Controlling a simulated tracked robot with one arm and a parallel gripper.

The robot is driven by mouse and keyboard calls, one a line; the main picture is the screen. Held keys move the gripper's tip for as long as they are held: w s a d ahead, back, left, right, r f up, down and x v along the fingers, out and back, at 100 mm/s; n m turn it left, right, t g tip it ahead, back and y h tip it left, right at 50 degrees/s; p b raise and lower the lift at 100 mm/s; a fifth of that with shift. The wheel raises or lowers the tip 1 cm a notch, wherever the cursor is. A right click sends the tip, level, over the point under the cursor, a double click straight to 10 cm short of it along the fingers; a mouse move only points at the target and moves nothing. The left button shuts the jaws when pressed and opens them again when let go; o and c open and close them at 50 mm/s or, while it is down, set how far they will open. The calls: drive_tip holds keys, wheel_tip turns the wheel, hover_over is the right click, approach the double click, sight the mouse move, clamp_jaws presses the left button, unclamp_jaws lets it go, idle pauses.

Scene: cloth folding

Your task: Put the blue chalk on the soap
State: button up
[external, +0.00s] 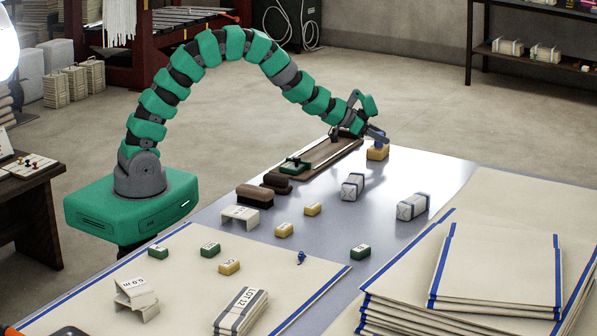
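My gripper (374,134) is at the far end of the table, low over a tan-yellow block that looks like the soap (377,154). A small blue piece, which looks like the blue chalk (379,143), shows between the gripper and the top of this block. It looks to be at or on the block's top; whether the fingers touch it is too small to tell. The fingers partly cover this spot, and I cannot tell whether they are open or shut. Another small blue object (301,257) lies on the cream cloth at the front.
Wrapped white bundles (352,187), small yellow blocks (284,230), green blocks (360,252) and dark brushes (255,195) are spread over the table (325,235). Stacked folded cloths (495,270) fill the right front.

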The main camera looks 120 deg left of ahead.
drive_tip(key=shift+r, duration=0.15)
drive_tip(key=shift+s+d+r, duration=0.1)
drive_tip(key=shift+s, duration=0.05)
drive_tip(key=p+v, duration=0.2)
drive_tip(key=v, duration=0.9)
drive_tip(key=shift+s+d+p, duration=0.15)
drive_tip(key=shift+s+p, duration=0.05)
drive_tip(key=shift+p, duration=0.1)
drive_tip(key=shift+r, duration=0.1)
